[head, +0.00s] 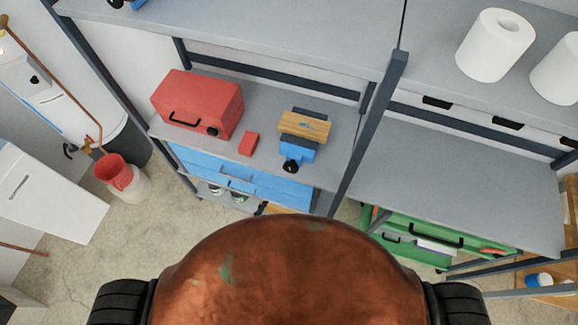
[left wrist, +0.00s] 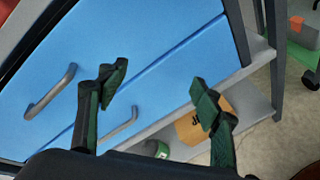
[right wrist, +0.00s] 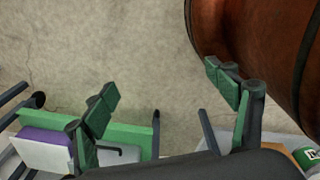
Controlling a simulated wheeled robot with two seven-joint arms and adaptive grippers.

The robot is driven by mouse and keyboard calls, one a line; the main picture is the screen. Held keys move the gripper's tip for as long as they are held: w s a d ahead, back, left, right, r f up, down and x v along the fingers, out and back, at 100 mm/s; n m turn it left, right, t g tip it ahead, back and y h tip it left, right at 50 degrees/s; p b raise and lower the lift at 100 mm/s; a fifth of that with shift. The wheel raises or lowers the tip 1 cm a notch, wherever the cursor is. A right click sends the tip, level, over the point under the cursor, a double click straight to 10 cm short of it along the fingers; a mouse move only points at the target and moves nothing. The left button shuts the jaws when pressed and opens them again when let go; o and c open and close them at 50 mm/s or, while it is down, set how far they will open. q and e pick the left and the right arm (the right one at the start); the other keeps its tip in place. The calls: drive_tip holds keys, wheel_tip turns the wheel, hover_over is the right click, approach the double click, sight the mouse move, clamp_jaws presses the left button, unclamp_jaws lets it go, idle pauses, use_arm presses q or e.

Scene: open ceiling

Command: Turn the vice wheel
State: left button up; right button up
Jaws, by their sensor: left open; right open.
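The blue vice (head: 298,151) stands on the grey shelf right of centre in the head view, with a wooden block (head: 304,127) at its jaws. Its small dark wheel (head: 291,167) faces the shelf's front edge. My left gripper (left wrist: 160,88) is open and empty in front of the blue drawers in the left wrist view. It is apart from the vice, which that view does not show. My right gripper (right wrist: 163,88) is open and empty above the floor in the right wrist view. My copper-coloured body hides most of both arms in the head view.
A red toolbox (head: 198,103) and a small red block (head: 249,143) stand left of the vice. Blue drawers (head: 240,183) are below the shelf. A dark upright post (head: 368,130) stands to its right.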

sight(290, 169)
use_arm(q)
drive_tip(key=w+d+r+n+t+p, duration=0.1)
drive_tip(key=w+d+r+n+t, duration=0.15)
drive_tip(key=r+n, duration=0.45)
drive_tip(key=w+d+r+n+t+p, duration=0.1)
drive_tip(key=d+r+n+t, duration=0.15)
drive_tip(key=r, duration=0.95)
drive_tip(key=shift+n+g+h, duration=0.3)
drive_tip(key=shift+n+g, duration=0.1)
drive_tip(key=shift+n, duration=0.25)
drive_tip(key=x, duration=0.4)
drive_tip(key=p+x, duration=0.1)
drive_tip(key=x, duration=0.1)
drive_tip(key=shift+w+d+r, duration=0.1)
drive_tip(key=shift+d+r, duration=0.2)
drive_tip(key=shift+d, duration=0.15)
drive_tip(key=shift+w+d, duration=0.2)
drive_tip(key=shift+w, duration=0.4)
drive_tip(key=shift+w+f, duration=0.1)
use_arm(e)
drive_tip(key=r, duration=0.1)
drive_tip(key=w+r, duration=0.2)
drive_tip(key=r, duration=0.1)
drive_tip(key=shift+w+a+r, duration=0.1)
drive_tip(key=shift+w+a, duration=0.05)
drive_tip(key=shift+a, duration=0.1)
use_arm(q)
drive_tip(key=shift+c, duration=0.3)
use_arm(e)
drive_tip(key=shift+w, duration=0.1)
